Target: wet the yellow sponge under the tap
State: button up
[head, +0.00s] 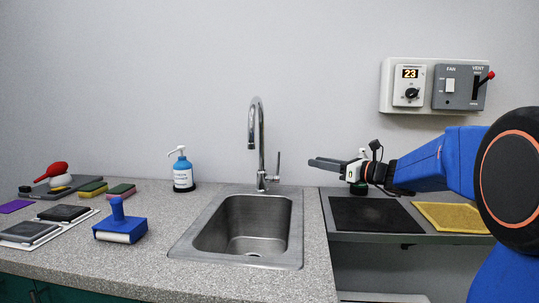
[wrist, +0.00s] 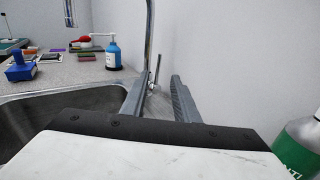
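The yellow sponge (head: 92,189), with a green top, lies on the counter at the left, far from my gripper. The chrome tap (head: 256,135) arches over the back of the steel sink (head: 212,232), with its lever (head: 277,165) on the right. The tap also shows in the wrist view (wrist: 150,45). No water stream is visible. My gripper (head: 312,162) is in the air to the right of the tap and points left. In the wrist view its two fingers (wrist: 158,90) stand apart with nothing between them.
A pinkish sponge (head: 121,191) lies beside the yellow one. A blue soap bottle (head: 182,172) and a blue-handled tool (head: 119,227) stand left of the sink. A green bottle (wrist: 298,148) is close to my gripper's right. A black mat (head: 372,214) lies right of the sink.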

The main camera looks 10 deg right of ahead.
aim_at(279, 155)
jog(key=x, duration=1.7)
jog(key=shift+w+a, duration=0.25)
jog(key=shift+a, duration=0.1)
grip_shut()
dwell(0.8)
